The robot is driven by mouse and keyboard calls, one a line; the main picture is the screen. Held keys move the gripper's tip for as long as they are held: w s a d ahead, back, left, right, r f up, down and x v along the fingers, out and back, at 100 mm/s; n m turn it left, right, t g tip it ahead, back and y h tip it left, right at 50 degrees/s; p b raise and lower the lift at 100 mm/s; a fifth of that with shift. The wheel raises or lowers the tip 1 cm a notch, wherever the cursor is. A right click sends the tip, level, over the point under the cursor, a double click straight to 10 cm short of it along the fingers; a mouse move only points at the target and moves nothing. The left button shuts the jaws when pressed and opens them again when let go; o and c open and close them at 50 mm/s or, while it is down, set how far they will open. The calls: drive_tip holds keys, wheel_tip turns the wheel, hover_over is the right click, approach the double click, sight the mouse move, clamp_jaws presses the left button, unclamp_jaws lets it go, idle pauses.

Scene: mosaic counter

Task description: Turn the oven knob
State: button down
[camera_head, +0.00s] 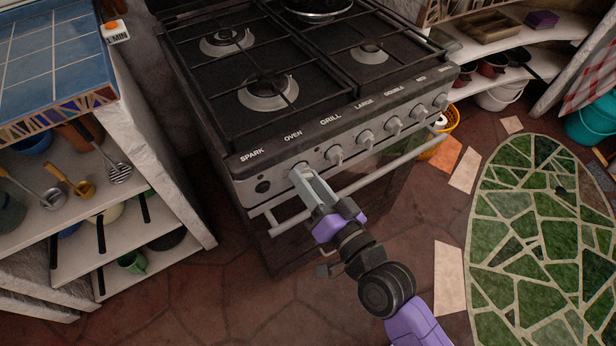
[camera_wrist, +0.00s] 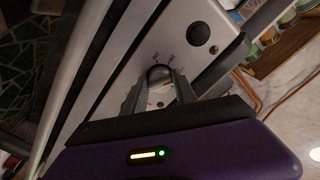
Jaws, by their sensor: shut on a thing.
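The oven knob (camera_head: 299,168) is on the grey front panel of the stove (camera_head: 360,128), under the word OVEN, at the left end of the knob row. My gripper (camera_head: 305,177) reaches it from the front, and its fingers cover most of the knob in the head view. In the wrist view the round dark end of the knob (camera_wrist: 158,73) sits between the two fingertips of my gripper (camera_wrist: 157,85). The fingers are shut on the knob. The knob's pointer mark is not clear in either view.
A round spark button (camera_head: 263,186) is left of the oven knob, and several other knobs (camera_head: 365,136) are to the right. A horizontal oven handle (camera_head: 385,165) runs below the panel. White shelves (camera_head: 160,225) with utensils stand at left. A green mosaic (camera_head: 540,235) lies at right.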

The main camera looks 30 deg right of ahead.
idle(0.3)
drive_tip(key=c, duration=1)
unclamp_jaws()
drive_tip(key=s, duration=0.8)
